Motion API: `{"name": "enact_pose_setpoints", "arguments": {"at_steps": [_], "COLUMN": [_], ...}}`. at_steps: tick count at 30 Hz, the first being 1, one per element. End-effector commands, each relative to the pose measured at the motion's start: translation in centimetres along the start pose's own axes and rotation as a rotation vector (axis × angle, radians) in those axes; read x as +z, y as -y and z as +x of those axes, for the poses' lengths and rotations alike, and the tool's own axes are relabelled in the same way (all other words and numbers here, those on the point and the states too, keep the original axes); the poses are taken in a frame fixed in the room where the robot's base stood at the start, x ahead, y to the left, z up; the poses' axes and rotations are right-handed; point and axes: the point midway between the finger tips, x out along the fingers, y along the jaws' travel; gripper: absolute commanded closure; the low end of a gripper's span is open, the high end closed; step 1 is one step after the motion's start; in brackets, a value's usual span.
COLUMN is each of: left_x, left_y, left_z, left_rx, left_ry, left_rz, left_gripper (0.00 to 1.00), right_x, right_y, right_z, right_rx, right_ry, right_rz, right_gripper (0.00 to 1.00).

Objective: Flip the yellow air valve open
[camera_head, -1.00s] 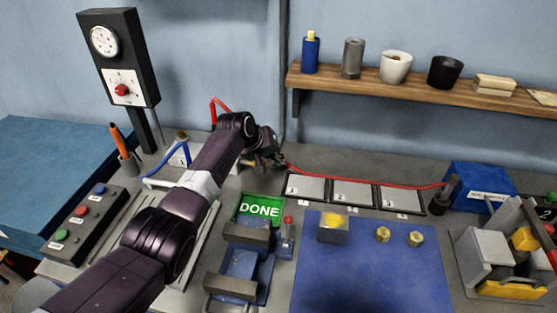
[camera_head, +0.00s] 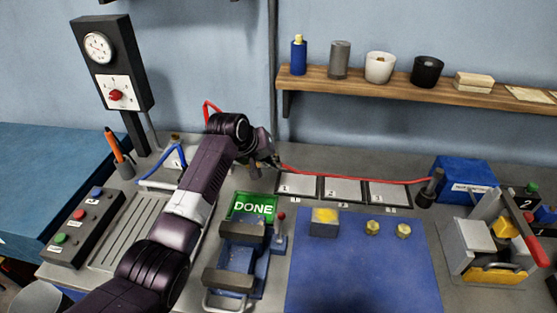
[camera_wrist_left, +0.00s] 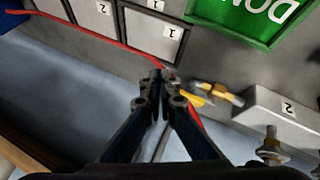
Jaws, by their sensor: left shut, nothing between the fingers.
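The yellow air valve shows in the left wrist view as a brass fitting with a yellow lever (camera_wrist_left: 192,98), just right of my left fingertips. A red hose runs past it. My left gripper (camera_wrist_left: 158,76) is shut and empty, with its tips close beside the lever; I cannot tell if they touch it. In the head view my left gripper (camera_head: 268,163) is at the back of the bench, behind the green DONE sign (camera_head: 252,207), and the arm and gripper hide the valve. My right gripper is not in view.
A grey block marked 2 (camera_wrist_left: 285,115) stands right of the valve. The red hose (camera_head: 340,178) runs along the bench behind three numbered plates (camera_head: 343,190). A blue fixture (camera_head: 238,262) stands in front of the sign. A wooden shelf (camera_head: 400,91) hangs above at right.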

Motion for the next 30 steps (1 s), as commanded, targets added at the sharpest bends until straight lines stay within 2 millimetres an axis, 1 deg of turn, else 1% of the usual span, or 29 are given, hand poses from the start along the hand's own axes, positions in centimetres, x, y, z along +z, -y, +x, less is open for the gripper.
{"name": "enact_pose_setpoints", "arguments": {"at_steps": [2,5,11,14,27,30], "left_x": [0.2,0.5,0.7,0.8,0.8,0.8], "left_y": [-0.8,-1.6,-2.4,-2.5,-2.5,-2.5], "left_z": [-0.8,-1.9,-3.1,-3.2,-3.2,-3.2], "left_rx": [0.004,0.003,0.001,0.000,0.001,0.000], "left_ry": [-0.004,-0.003,-0.002,0.000,0.000,0.000], "left_rz": [0.002,0.002,0.001,0.000,0.000,0.000], "left_gripper": [1.00,1.00,1.00,1.00,1.00,1.00], "right_x": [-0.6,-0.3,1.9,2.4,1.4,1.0], "right_y": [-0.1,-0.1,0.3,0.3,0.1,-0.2], "right_z": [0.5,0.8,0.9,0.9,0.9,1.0], "right_rx": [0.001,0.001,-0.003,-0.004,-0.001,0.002], "right_ry": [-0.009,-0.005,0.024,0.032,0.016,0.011], "right_rz": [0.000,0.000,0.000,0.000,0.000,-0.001], "right_gripper": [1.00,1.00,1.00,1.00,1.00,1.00]}}
